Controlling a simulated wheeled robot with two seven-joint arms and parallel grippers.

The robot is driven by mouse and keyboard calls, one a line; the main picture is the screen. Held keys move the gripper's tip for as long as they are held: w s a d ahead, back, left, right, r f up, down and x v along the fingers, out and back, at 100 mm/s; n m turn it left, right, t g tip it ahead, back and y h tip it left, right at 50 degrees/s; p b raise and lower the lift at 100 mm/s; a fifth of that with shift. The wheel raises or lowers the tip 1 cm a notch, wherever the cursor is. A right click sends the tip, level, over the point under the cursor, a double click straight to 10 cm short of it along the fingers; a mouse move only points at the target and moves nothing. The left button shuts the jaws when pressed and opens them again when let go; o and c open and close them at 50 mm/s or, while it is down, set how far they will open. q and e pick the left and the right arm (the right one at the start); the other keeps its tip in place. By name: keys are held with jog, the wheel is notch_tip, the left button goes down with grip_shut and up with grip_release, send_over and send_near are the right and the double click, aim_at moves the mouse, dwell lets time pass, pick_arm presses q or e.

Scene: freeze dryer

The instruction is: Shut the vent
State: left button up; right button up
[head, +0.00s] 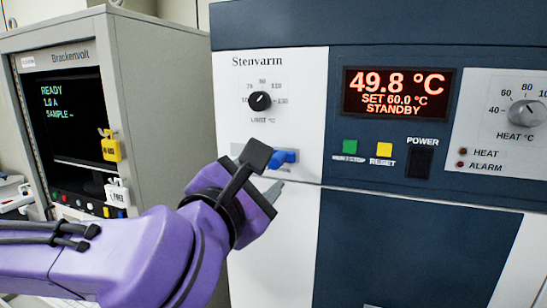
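A blue lever (285,157) sits on a grey plate on the white front panel of the Stenvarm unit, below the limit dial; it looks like the vent handle. It points roughly sideways to the right. The plate's label is mostly hidden behind my gripper. My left gripper (268,178) is in front of the panel, just left of and below the blue lever, and covers the lever's left part. I cannot tell whether it touches the lever, and its finger gap is hidden. My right gripper is out of view.
The Stenvarm display (398,93) reads 49.8 °C, set 60.0 °C, standby. Below it are a green button (350,147), a yellow reset button (384,149) and a black power switch (419,162). A grey Brackenvolt cabinet (160,110) with hanging padlocks stands at left.

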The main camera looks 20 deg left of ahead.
aim_at(272, 165)
pick_arm(q)
jog(key=w+p, duration=0.2)
jog(key=w, duration=0.4)
jog(key=shift+w, duration=0.25)
jog(key=shift+w+d, duration=0.1)
jog(key=shift+w, duration=0.2)
jog(key=shift+c, duration=0.4)
